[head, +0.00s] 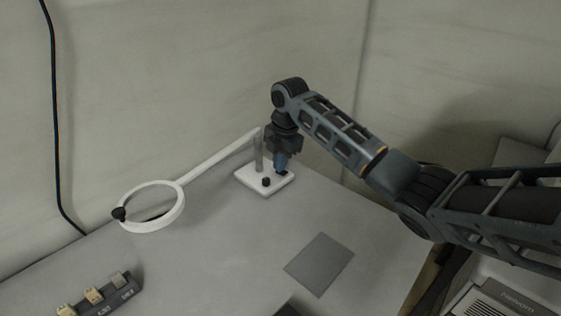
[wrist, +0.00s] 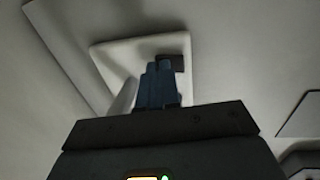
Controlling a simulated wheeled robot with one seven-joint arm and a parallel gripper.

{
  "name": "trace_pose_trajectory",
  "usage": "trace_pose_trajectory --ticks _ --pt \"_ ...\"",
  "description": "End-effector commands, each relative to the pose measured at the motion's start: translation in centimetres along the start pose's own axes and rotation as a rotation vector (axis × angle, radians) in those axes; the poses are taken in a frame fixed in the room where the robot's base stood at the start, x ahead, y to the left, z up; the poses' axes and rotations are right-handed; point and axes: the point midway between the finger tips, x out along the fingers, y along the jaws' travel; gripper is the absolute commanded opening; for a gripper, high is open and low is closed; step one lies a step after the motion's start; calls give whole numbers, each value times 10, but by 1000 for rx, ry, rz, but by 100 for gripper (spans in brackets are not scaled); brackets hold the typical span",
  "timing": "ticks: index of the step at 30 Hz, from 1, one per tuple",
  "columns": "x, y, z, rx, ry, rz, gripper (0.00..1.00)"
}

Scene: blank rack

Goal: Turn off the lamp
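The lamp has a white ring head (head: 153,226) on a long white arm, reaching left from a grey post. I cannot tell whether the ring is lit. My gripper (head: 280,168) points down over the right part of the base. Its blue fingers look closed together with nothing between them. In the wrist view the fingertips are right beside the black switch (wrist: 172,62); whether they touch it is unclear. The wrist view also shows the base (wrist: 115,55).
A grey flat sheet (head: 320,264) lies on the table to the front right. A dark block with several small pieces (head: 100,296) sits at the front left. A black cable (head: 56,130) hangs down the left wall. The middle of the table is clear.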

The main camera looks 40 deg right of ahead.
Motion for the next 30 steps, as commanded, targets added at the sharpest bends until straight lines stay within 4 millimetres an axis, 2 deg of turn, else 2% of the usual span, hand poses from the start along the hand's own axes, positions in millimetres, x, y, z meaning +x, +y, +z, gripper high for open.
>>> trace_pose_trajectory --ticks 3,18,30 --pt "6 -3 -1 1 2 -7 0" --pt "4 -20 -2 2 5 -16 0" --pt "1 -19 -3 1 5 -14 0"
